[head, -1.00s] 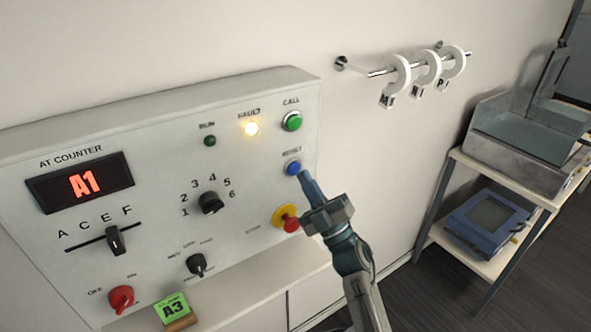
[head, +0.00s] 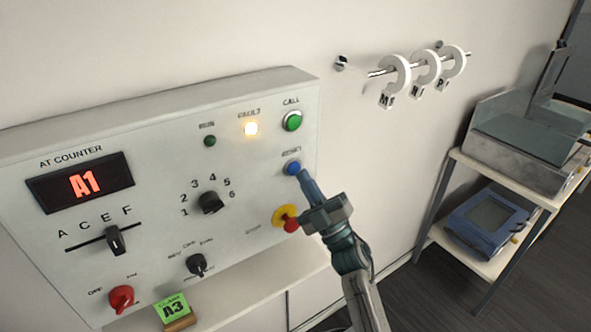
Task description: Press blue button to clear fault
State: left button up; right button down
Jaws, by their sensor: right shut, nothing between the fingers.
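The blue button (head: 293,168), under the RESET label, sits on the right side of the pale control panel (head: 262,88). The FAULT lamp (head: 250,128) glows yellow-white. My right gripper (head: 304,174) is shut and empty. Its fingertips are at the lower right edge of the blue button in the picture; I cannot tell whether they touch it. The button's face is mostly visible. My left gripper is not in view.
A red stop knob on a yellow ring (head: 285,217) lies just below, close to my right gripper. A green CALL button (head: 292,121) is above. The display (head: 80,183) reads A1. A rail with rings (head: 410,66) and a shelf (head: 465,160) stand right.

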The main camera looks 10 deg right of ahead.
jog(key=shift+w+a, duration=0.1)
jog(key=shift+w, duration=0.1)
jog(key=shift+w+a, duration=0.15)
jog(key=shift+w, duration=0.25)
dwell(0.7)
jog(key=shift+s, duration=0.1)
jog(key=shift+s+d, duration=0.3)
jog(key=shift+s, duration=0.4)
jog(key=shift+s, duration=0.1)
jog(key=shift+s+d+p, duration=0.15)
jog(key=shift+s+d, duration=0.15)
jog(key=shift+s, duration=0.45)
jog(key=shift+s+d+p, duration=0.1)
jog(key=shift+s+d, duration=0.15)
jog(key=shift+s, duration=0.5)
jog(key=shift+s+d+p, duration=0.15)
jog(key=shift+s+d, duration=0.15)
jog(key=shift+s, duration=0.45)
jog(key=shift+d+h, duration=0.1)
jog(key=shift+h, duration=0.2)
